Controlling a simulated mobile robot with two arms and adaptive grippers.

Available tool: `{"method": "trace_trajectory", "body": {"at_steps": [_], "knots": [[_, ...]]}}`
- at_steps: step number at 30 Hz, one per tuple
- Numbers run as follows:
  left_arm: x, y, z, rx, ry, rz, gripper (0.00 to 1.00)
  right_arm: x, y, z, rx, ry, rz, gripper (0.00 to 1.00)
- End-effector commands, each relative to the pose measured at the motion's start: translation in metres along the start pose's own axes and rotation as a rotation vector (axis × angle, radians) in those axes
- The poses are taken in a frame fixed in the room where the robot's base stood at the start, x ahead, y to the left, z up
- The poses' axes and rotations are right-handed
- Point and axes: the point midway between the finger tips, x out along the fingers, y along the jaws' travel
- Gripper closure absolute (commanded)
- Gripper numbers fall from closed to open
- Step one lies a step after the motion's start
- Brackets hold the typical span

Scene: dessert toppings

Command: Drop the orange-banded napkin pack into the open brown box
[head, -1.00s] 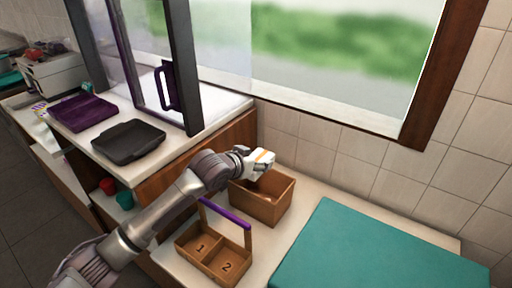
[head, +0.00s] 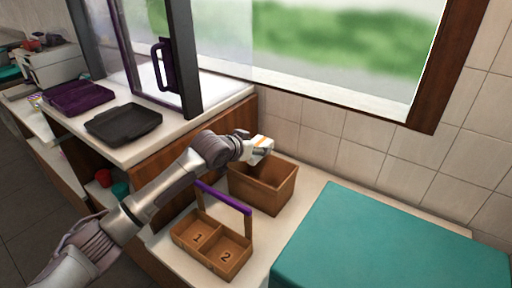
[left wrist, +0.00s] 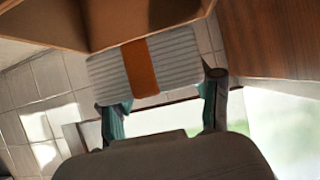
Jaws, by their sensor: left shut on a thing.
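The napkin pack (head: 264,143), white with an orange band, is held in my left gripper (head: 256,150) at the far rim of the open brown box (head: 284,198). The head view does not show clearly how far the pack is over the opening. In the left wrist view, the ribbed pack (left wrist: 178,62) sits between the two fingers of my left gripper (left wrist: 162,92), with its orange band across the middle. The box (left wrist: 45,22) shows at the top of that view, right by the pack. My right gripper is not in view.
A brown caddy (head: 222,262) with two numbered compartments and a purple handle stands in front of the box. A large teal block (head: 390,245) lies to the right. A window and tiled wall (head: 365,145) rise behind. A black tray (head: 124,122) is on the left counter.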

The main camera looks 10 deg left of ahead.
Motion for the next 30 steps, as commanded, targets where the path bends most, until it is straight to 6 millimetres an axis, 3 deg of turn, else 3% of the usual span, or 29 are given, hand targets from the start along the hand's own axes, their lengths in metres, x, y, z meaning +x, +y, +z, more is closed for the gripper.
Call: {"method": "trace_trajectory", "body": {"at_steps": [8,9,14,25,30], "knots": [[0.001,0.000,0.001,0.000,0.001,0.000,0.61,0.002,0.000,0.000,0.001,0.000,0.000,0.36],[0.001,0.000,0.001,0.000,0.001,0.000,0.33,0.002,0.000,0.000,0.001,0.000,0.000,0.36],[0.001,0.000,0.001,0.000,0.001,0.000,0.07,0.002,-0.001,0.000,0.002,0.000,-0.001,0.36],[-0.001,0.000,0.001,0.000,0.000,0.000,0.07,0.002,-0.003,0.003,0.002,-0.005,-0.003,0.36],[-0.018,0.000,0.002,0.000,0.001,0.000,0.07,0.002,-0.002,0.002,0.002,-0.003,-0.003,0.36]]}}
